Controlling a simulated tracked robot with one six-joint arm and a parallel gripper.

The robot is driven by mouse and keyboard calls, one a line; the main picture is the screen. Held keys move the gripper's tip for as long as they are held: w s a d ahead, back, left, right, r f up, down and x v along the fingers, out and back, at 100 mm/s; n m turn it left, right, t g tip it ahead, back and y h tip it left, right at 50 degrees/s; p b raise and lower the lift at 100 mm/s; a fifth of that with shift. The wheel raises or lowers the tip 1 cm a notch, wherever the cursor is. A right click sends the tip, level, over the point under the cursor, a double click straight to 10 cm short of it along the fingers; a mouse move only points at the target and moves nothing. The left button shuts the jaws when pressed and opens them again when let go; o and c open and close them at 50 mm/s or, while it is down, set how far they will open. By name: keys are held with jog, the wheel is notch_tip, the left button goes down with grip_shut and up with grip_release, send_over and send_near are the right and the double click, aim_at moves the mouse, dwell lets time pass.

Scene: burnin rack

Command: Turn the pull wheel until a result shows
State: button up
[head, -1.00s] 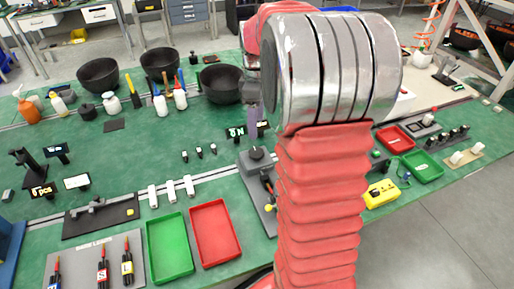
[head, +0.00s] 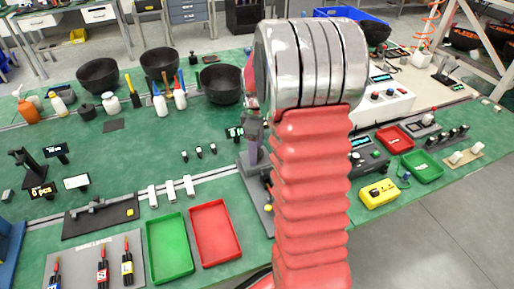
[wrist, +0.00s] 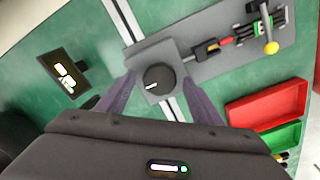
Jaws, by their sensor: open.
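The pull wheel (wrist: 158,79) is a dark round knob with a white mark, on a grey block at the end of a grey fixture plate (wrist: 225,60). My gripper (wrist: 157,84) is open, its two purple-grey fingers on either side of the wheel. I cannot tell whether they touch it. In the head view my gripper (head: 251,140) is low over the fixture and hides the wheel. A small black display (wrist: 65,75) with lit characters stands left of the wheel; it also shows in the head view (head: 234,132), too small to read.
The fixture carries a lever with a yellow ball (wrist: 271,47). A red tray (wrist: 265,104) and a green tray (wrist: 283,137) lie close by. Black bowls (head: 220,84) and bottles stand at the back. A yellow box (head: 379,193) sits right of my arm.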

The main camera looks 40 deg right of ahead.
jog(key=c, duration=1.1)
jog(key=shift+o, duration=0.2)
jog(key=shift+d, duration=0.15)
